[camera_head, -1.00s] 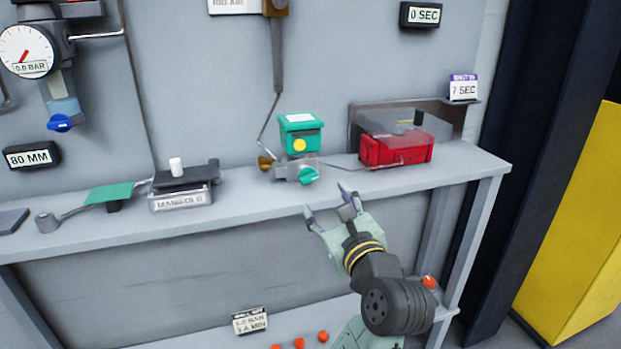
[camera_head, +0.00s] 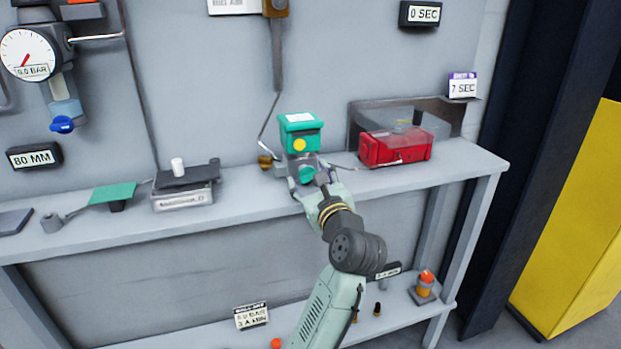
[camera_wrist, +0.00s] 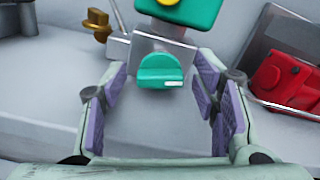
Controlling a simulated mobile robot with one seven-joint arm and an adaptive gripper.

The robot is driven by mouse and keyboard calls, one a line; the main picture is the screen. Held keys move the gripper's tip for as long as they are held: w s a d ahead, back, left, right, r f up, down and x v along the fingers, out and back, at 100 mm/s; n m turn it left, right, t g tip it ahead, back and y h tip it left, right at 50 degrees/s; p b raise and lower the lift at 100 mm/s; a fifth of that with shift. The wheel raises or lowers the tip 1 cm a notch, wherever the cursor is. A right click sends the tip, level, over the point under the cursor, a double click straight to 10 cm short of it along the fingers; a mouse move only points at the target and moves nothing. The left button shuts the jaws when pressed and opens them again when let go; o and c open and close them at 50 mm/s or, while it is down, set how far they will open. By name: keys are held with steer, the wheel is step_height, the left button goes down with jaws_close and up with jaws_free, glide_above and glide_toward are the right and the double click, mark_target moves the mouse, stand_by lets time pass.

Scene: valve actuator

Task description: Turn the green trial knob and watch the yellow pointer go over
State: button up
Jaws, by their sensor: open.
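The green knob (camera_wrist: 161,70) sits on the front of a grey valve body (camera_wrist: 150,45) and carries a small white mark at its right side. In the head view the knob (camera_head: 307,173) shows only partly behind my gripper. Above it is a green box (camera_head: 300,134) with a yellow round spot (camera_head: 300,145) on its front; I cannot make out a pointer on it. My gripper (camera_wrist: 165,100) is open, its purple-padded fingers to the left and right of the knob. The knob lies just beyond the fingertips or between them, and no contact is visible.
A red box (camera_head: 395,147) stands to the right on the shelf (camera_head: 250,205), and a brass fitting (camera_wrist: 97,22) is at the valve's left. A small scale-like device (camera_head: 185,188) stands further left. Grey wall panel is close behind. The shelf front before the valve is clear.

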steer(key=shift+c, duration=0.4)
steer(key=c, duration=1)
steer(key=shift+n, duration=1.6)
steer(key=shift+c, duration=0.4)
steer(key=o, duration=1.2)
steer(key=shift+c, duration=0.2)
